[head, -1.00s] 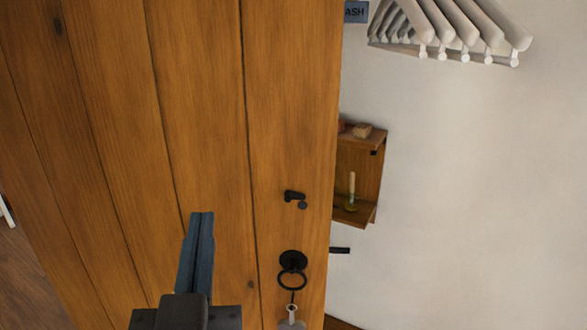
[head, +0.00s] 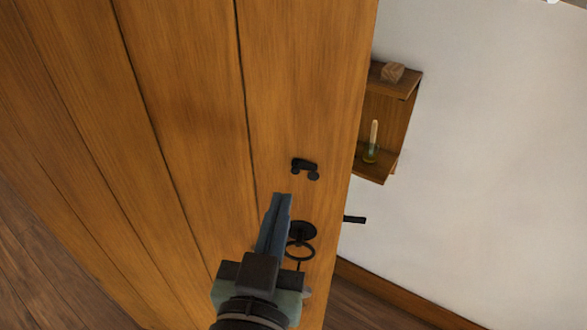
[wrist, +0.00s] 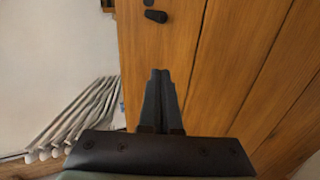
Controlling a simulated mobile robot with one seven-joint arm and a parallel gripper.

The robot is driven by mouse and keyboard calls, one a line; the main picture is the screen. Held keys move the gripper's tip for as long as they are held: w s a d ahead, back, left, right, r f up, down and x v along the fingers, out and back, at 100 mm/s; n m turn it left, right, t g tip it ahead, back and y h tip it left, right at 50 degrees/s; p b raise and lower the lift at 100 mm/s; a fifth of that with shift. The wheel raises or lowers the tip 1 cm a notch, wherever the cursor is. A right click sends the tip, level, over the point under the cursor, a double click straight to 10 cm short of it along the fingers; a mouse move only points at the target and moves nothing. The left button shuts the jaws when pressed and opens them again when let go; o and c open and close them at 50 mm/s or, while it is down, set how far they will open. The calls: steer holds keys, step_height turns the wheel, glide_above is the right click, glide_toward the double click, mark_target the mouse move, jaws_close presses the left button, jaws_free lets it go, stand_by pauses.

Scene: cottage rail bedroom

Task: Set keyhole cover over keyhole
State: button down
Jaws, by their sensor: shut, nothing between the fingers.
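The small black keyhole cover (head: 305,166) is on the wooden door near its right edge. It looks swung out to the side, with a small dark round part at its lower right. The keyhole itself is too small to make out. In the wrist view a dark oblong fitting (wrist: 156,16) shows at the top, beyond the fingertips, with a small dark round part above it. My gripper (head: 282,197) is shut and empty. Its fingertips are below and left of the cover in the head view, apparently apart from it. The fingers also show in the wrist view (wrist: 160,74).
A black ring handle (head: 301,249) hangs just below the cover, close to my fingers and partly behind them. A dark lever (head: 354,219) sticks out past the door edge. A small wall shelf (head: 384,125) holds a candle (head: 373,141). White slats (wrist: 78,118) show in the wrist view.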

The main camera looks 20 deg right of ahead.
steer(key=p, duration=0.5)
glide_above(304, 170)
steer(key=w+a+v, duration=0.1)
steer(key=v, duration=0.5)
step_height(304, 170, down, 2)
steer(key=shift+w+d+f, duration=0.1)
steer(key=shift+d+f, duration=0.05)
steer(key=shift+f, duration=0.05)
steer(key=shift+w+f, duration=0.2)
steer(key=shift+f, duration=0.6)
